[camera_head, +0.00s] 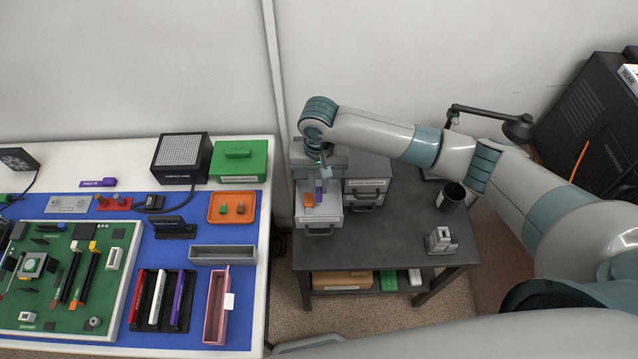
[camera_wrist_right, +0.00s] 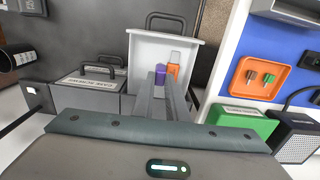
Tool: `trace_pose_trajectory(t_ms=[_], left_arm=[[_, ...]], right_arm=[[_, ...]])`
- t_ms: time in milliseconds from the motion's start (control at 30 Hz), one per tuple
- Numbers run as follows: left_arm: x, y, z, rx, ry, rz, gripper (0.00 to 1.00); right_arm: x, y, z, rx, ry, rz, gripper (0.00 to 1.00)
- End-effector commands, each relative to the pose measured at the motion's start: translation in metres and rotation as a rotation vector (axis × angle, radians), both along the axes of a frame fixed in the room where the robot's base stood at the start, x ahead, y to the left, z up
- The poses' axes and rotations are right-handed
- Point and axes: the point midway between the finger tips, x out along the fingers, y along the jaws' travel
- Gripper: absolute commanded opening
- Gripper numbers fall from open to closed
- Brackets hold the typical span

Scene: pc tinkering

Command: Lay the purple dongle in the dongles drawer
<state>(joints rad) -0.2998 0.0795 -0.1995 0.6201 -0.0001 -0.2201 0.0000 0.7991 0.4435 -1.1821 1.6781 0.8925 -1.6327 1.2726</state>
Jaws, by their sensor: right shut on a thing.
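The purple dongle (camera_head: 319,196) is between the fingertips of my right gripper (camera_head: 321,179), which is shut on it. It also shows at the finger ends in the right wrist view (camera_wrist_right: 160,73). The dongle is over the inside of an open white drawer (camera_head: 320,219), beside an orange dongle (camera_head: 308,200) in that drawer. I cannot tell whether the purple dongle touches the drawer floor. The drawer also shows in the right wrist view (camera_wrist_right: 150,48); its label is not readable. My left gripper is not in view.
Closed grey drawers (camera_wrist_right: 88,88) stand beside the open one on a dark table (camera_head: 405,222). A black cup (camera_head: 451,198) and a grey metal part (camera_head: 439,240) are to the right. The workbench with a blue mat (camera_head: 215,271) is at the left.

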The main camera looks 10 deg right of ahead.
Motion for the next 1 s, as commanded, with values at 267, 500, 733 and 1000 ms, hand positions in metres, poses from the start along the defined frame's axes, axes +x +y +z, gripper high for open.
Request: trace_pose_trajectory(t_ms=[267,500,733,1000], left_arm=[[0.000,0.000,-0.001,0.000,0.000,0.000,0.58],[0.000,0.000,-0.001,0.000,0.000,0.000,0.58],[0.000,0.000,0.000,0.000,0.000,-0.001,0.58],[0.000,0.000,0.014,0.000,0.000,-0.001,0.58]], right_arm=[[0.000,0.000,-0.001,0.000,0.000,0.000,0.00],[0.000,0.000,-0.001,0.000,-0.001,0.000,0.35],[0.000,0.000,0.000,0.000,-0.001,-0.001,0.35],[0.000,0.000,0.012,0.000,-0.001,-0.001,0.35]])
